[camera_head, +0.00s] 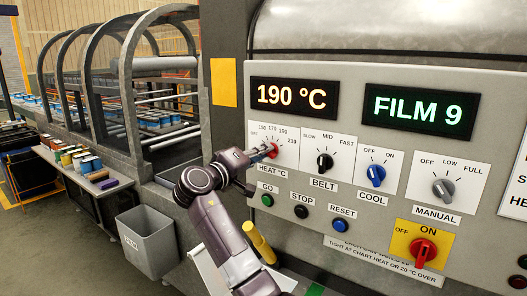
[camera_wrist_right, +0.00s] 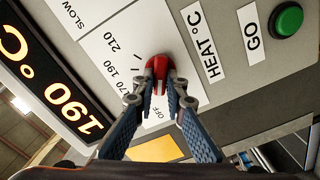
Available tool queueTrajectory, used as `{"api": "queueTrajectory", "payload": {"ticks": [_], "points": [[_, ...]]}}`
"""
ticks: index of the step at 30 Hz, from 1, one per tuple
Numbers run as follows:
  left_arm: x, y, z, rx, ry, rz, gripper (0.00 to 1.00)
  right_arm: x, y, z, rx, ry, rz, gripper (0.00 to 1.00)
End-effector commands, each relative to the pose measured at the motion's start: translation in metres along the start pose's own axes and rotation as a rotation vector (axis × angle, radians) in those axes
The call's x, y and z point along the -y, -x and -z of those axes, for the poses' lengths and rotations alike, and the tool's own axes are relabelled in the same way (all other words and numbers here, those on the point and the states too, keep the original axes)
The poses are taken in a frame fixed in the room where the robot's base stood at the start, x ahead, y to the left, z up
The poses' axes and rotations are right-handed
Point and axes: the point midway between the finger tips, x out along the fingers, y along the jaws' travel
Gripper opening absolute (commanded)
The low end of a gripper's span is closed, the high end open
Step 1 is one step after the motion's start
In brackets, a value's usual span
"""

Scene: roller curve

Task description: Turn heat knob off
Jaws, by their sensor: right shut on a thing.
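The red heat knob (camera_head: 270,151) sits on a white dial plate marked OFF, 150, 170, 190 and 210, above the HEAT °C label. The orange display (camera_head: 292,97) over it reads 190 °C. My right gripper (camera_head: 264,153) reaches the knob from the lower left. In the right wrist view the two fingers (camera_wrist_right: 159,92) are closed on the sides of the red knob (camera_wrist_right: 157,65). My left gripper is not in view.
To the right are the black belt knob (camera_head: 324,163), blue cool knob (camera_head: 376,175) and grey manual knob (camera_head: 443,188). Below are the green GO (camera_head: 267,200), black STOP (camera_head: 301,212) and blue RESET (camera_head: 339,225) buttons. A red ON switch (camera_head: 424,252) is lower right.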

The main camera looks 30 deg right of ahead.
Motion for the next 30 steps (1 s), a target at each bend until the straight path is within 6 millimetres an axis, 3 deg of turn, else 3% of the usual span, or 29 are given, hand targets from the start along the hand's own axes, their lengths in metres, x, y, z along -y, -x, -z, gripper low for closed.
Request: {"api": "queueTrajectory", "payload": {"ticks": [17,18,20,30], "points": [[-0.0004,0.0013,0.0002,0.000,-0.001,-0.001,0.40,0.0011,0.0003,0.0001,-0.001,0.038,0.001,0.00],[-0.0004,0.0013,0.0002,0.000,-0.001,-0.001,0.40,0.0011,0.0002,0.0001,-0.001,0.038,0.001,0.12],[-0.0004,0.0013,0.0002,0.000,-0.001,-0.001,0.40,0.0011,0.0002,0.0001,-0.001,0.038,0.001,0.19],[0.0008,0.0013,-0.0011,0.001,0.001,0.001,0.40,0.0009,0.0038,0.0003,-0.001,0.035,0.001,0.19]]}}
